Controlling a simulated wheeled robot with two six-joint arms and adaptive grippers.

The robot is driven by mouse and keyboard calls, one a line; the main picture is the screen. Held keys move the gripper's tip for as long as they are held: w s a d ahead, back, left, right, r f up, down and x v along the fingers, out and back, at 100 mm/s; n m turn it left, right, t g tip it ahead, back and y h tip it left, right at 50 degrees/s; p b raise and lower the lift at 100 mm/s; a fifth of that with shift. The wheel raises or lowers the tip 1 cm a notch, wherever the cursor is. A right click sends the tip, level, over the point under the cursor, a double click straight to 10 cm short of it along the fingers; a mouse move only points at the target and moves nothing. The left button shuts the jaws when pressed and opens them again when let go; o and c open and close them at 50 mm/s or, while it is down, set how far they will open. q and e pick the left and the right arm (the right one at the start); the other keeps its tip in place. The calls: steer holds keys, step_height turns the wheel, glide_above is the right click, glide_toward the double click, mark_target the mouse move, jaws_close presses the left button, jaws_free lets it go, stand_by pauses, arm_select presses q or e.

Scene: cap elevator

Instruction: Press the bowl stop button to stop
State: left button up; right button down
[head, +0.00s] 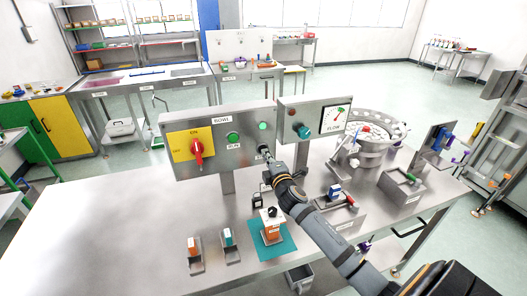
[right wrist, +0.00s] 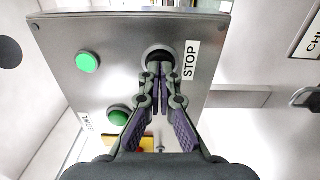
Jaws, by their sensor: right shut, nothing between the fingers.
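The grey bowl control panel (head: 219,163) stands upright on the steel table. It carries a yellow plate with a red rotary switch (head: 196,148), a green RUN button (head: 233,137) and a green lamp (head: 263,126). My right gripper (head: 264,151) is shut and empty, its tips at the lower right of this panel. In the right wrist view, the fingertips (right wrist: 159,84) overlap the round, dark stop button (right wrist: 160,56) beside the STOP label (right wrist: 191,60). The fingers hide part of the button, and I cannot tell whether they touch it. My left gripper is out of view.
The flow panel (head: 308,127) with a dial stands just right of the bowl panel. A round metal bowl feeder (head: 368,153) is behind my right arm. The table's left side (head: 110,235) is clear.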

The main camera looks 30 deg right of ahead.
steer(key=shift+w+d, duration=0.15)
steer(key=shift+w, duration=0.35)
stand_by(0.7)
steer(key=shift+s, duration=0.1)
steer(key=shift+v, duration=2.65)
